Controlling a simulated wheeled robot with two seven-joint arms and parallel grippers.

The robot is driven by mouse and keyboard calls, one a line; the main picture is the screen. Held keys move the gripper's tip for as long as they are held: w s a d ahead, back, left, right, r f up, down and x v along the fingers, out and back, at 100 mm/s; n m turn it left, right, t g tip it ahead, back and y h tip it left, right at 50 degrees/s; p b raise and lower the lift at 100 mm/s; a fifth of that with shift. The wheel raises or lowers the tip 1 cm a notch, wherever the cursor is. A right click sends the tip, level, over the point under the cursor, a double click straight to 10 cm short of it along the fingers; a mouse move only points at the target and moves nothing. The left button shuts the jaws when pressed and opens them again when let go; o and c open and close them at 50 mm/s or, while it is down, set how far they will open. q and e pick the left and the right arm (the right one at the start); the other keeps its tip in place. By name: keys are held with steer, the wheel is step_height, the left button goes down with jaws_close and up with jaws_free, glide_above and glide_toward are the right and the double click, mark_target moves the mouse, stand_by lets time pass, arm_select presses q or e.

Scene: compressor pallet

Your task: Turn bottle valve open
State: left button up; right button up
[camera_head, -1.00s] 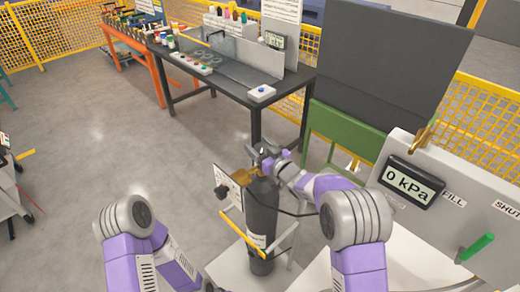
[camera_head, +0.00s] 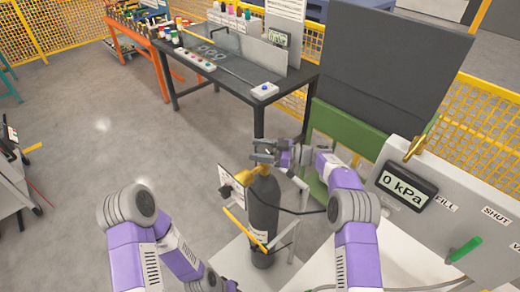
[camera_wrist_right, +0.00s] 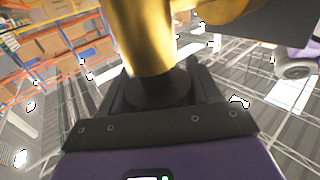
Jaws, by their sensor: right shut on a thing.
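The dark gas bottle (camera_head: 262,212) stands upright on a white base, with a brass valve (camera_head: 252,174) at its top. My right gripper (camera_head: 265,151) is at the top of the valve, coming in from the right. In the right wrist view its dark fingers are shut around a dark round part, the valve knob (camera_wrist_right: 160,88), joined to the brass valve body (camera_wrist_right: 140,35). The fingers hide much of the knob. The gauge display (camera_head: 402,187) on the panel at right reads 0 kPa. My left arm shows at lower left, but its gripper is out of view.
A dark hose (camera_head: 300,212) runs from the bottle to the right. A grey panel (camera_head: 463,213) with a green lever (camera_head: 465,249) stands at right. A black workbench (camera_head: 235,70) is behind.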

steer(key=shift+s+n+g+b, duration=0.15)
steer(key=shift+n+g+b, duration=0.2)
steer(key=shift+n+g, duration=0.85)
steer(key=o, duration=1)
steer(key=shift+a+m+g, duration=0.1)
steer(key=shift+m+g, duration=0.2)
steer(key=shift+c, duration=0.2)
steer(key=d, duration=0.7)
steer(key=shift+d, duration=0.3)
